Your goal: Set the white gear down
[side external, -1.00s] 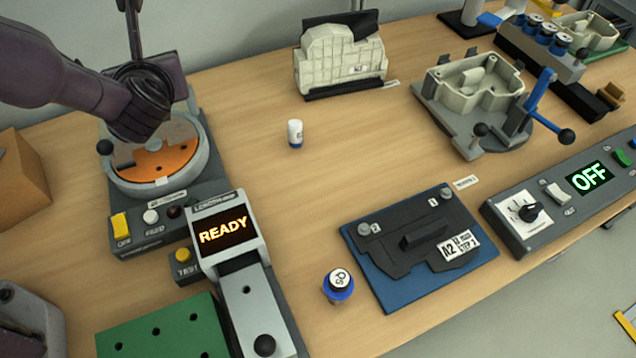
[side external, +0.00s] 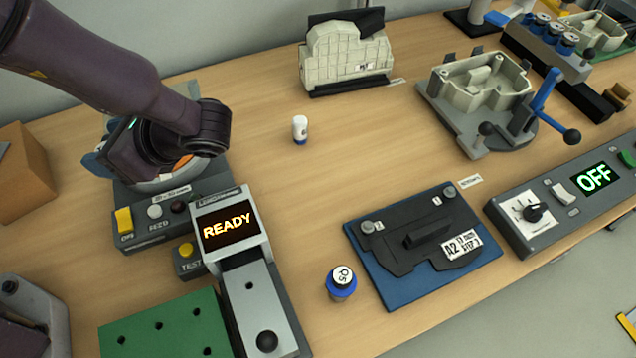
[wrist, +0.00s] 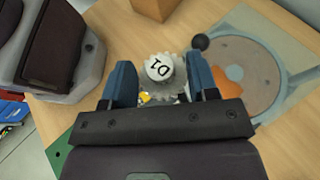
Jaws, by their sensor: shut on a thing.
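In the wrist view, the gear is left of the round turntable machine (wrist: 245,62). In the side external view my wrist hangs in front of this machine (side external: 180,200) and hides most of its disc. The gear is hidden there, and its height above the table is unclear.
A cardboard box (side external: 25,180) stands at the left edge. A display unit (side external: 230,225) reads "READY" beside a green plate (side external: 165,325). A small white cylinder (side external: 300,128) and a blue-based capped part (side external: 341,283) stand on the table. The table middle is mostly clear.

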